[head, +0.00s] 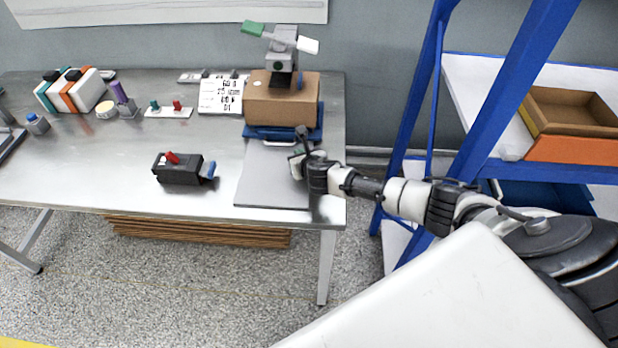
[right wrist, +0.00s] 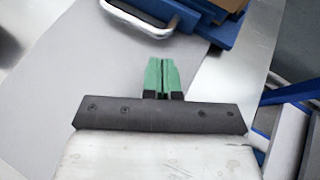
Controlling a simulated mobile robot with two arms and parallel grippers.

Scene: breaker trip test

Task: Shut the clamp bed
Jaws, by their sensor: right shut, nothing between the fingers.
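The clamp bed is most likely the blue slab (head: 265,133) under a brown block at the back right of the bench. A pale bar handle (head: 280,143) sits at its front. In the right wrist view the blue slab (right wrist: 218,32) and the silver handle (right wrist: 178,20) show at the top. My right gripper (head: 297,160) is over the grey plate in front of the slab, at the handle's right end in the picture. Its green fingertips (right wrist: 162,62) are shut with nothing between them, apart from the handle. My left gripper is not in view.
A brown block (head: 270,105) carries a grey clamp head (head: 283,62) with green and white lever ends. A black breaker (head: 178,170) with a red lever lies left of the grey plate (head: 265,180). A blue shelf rack (head: 470,130) stands close at right.

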